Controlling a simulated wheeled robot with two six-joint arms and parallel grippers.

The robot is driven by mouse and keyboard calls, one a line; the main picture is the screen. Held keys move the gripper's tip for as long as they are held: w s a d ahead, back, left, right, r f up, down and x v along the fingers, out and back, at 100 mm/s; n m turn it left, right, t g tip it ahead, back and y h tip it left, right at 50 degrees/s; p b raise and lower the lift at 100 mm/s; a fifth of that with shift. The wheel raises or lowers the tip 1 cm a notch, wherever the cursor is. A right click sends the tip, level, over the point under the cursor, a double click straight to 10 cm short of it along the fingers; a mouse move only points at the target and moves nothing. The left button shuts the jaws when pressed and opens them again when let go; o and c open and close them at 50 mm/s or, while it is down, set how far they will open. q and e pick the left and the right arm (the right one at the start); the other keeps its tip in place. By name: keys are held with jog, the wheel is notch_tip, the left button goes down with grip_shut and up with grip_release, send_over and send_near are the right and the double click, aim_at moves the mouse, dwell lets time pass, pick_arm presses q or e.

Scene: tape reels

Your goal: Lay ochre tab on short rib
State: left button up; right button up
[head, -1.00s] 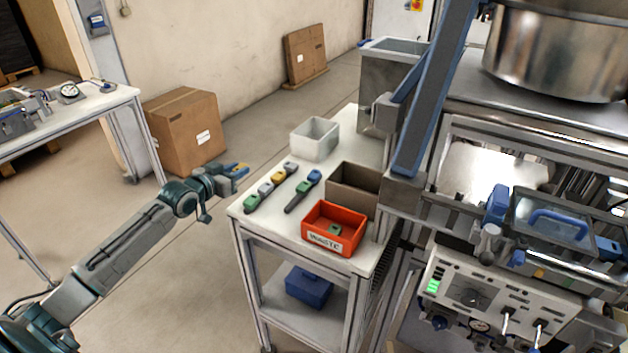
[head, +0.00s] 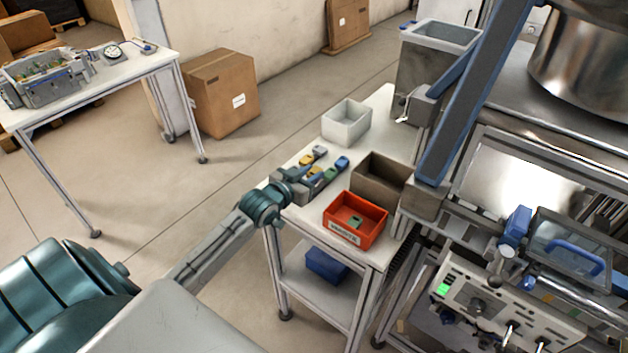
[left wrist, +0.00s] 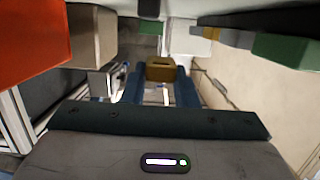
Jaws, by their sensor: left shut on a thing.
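The ochre tab (left wrist: 160,69) is between the blue fingers of my left gripper (left wrist: 160,85) in the left wrist view. In the head view, my left gripper (head: 308,178) is shut on it over the near left part of the cart top, among the ribs. The short rib carries a blue tab (head: 342,162) and a green tab (head: 330,175); its near end is hidden behind the gripper. The longer rib beside it shows a grey tab (head: 319,151) and a yellow tab (head: 306,160); the rest is covered by my gripper. I cannot tell whether the held tab touches a rib. My right gripper is not in view.
An orange bin (head: 342,229) with a green piece inside stands at the cart's near edge. A brown bin (head: 363,183) is behind it, and a white bin (head: 335,128) stands farther back. Machine framing (head: 470,90) rises on the right.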

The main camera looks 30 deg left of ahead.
pick_arm(q)
jog(key=shift+s+d, duration=0.15)
jog(key=shift+d, duration=0.15)
jog(key=shift+s+d, duration=0.15)
jog(key=shift+d, duration=0.15)
notch_tip(320, 180, down, 4)
jog(key=shift+r+p, duration=0.15)
jog(key=shift+p, duration=0.55)
jog(key=o, duration=0.9)
jog(key=shift+o, duration=0.2)
